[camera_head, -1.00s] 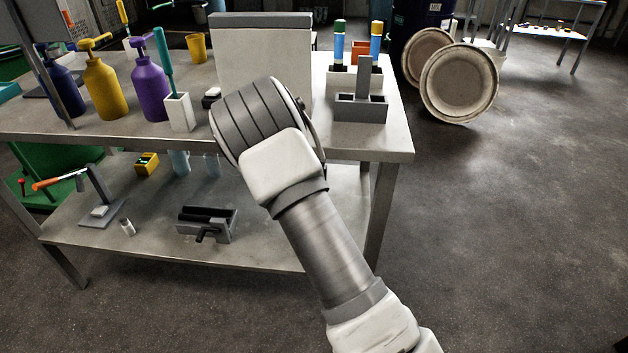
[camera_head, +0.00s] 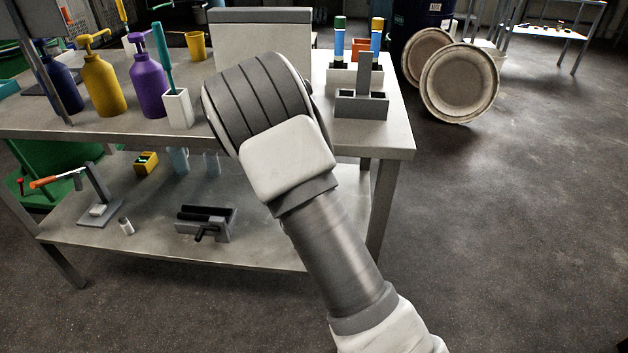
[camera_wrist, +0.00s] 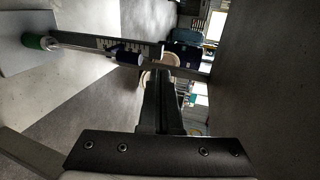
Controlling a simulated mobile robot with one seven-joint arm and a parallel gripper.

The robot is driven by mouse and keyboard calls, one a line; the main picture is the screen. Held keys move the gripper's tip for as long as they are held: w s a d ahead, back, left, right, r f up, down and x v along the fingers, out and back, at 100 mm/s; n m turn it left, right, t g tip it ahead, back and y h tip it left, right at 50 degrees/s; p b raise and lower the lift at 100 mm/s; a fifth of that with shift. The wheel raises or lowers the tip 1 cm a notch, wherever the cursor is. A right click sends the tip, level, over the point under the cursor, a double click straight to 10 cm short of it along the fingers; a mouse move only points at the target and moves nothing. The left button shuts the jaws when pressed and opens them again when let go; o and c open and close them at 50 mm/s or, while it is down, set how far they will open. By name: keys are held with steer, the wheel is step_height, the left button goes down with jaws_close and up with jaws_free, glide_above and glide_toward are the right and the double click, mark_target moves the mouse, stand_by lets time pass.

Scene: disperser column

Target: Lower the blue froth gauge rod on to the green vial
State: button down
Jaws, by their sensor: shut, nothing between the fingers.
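In the wrist view, which is turned on its side, a green vial end (camera_wrist: 33,40) sits against a pale grey base at the left. A thin rod with a dark blue part (camera_wrist: 128,57) lies in line with it, beside a plate with scale marks. I cannot tell whether the rod touches the vial. My gripper (camera_wrist: 162,66) is shut and empty, its fingertips close to the right of the blue part. I cannot tell whether they touch it. In the head view my wrist hides my gripper, and I cannot make out the gauge.
The bench top (camera_head: 370,144) holds yellow (camera_head: 103,88) and purple (camera_head: 148,88) pump bottles, a white holder (camera_head: 178,109), a grey panel (camera_head: 262,37), and a grey slotted block (camera_head: 361,103) at the right. A clamp (camera_head: 205,222) stands on the lower shelf.

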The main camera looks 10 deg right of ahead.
steer(key=s+a, duration=0.2)
steer(key=s, duration=0.6)
steer(key=shift+s+a, duration=0.25)
steer(key=shift+a, duration=0.15)
steer(key=shift+r, duration=0.1)
